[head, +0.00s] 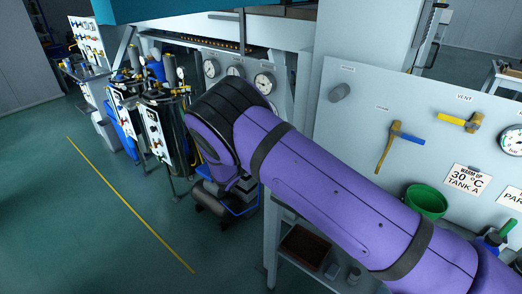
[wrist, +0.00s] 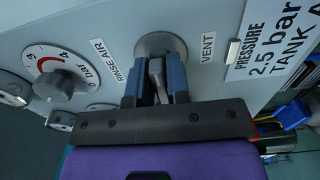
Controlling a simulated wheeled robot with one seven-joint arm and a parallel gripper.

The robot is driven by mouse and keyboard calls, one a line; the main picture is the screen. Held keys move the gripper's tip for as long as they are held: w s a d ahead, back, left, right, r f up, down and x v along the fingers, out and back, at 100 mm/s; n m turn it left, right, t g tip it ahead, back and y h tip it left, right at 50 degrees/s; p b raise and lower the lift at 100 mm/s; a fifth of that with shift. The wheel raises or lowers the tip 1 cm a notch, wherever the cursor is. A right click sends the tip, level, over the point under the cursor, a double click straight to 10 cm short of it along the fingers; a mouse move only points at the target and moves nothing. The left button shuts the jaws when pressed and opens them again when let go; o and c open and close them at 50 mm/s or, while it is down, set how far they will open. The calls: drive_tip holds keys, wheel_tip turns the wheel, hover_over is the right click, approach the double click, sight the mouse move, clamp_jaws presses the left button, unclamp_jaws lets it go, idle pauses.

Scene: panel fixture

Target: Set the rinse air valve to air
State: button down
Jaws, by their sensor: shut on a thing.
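In the wrist view, a round grey valve (wrist: 160,43) sits on the grey panel. A RINSE AIR label (wrist: 109,63) is to its left and a VENT label (wrist: 208,47) to its right. My gripper (wrist: 156,70) has its two blue fingers on either side of the valve's narrow grey handle, shut on it. The fingers cover part of the handle, and its exact pointing direction is hard to tell. In the head view, my purple arm hides the gripper and this valve.
In the wrist view, a dial knob with a red bar scale (wrist: 50,77) is at left, and a PRESSURE 2.5 bar sign (wrist: 273,38) at right.

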idle(0.3)
drive_tip(key=c, duration=1.2)
unclamp_jaws()
drive_tip(key=shift+o, duration=0.2)
drive_tip(key=shift+s+a, duration=0.1)
drive_tip(key=shift+s, duration=0.05)
drive_tip(key=v, duration=1)
drive_tip(key=shift+s+a, duration=0.2)
drive_tip(key=shift+s, duration=0.05)
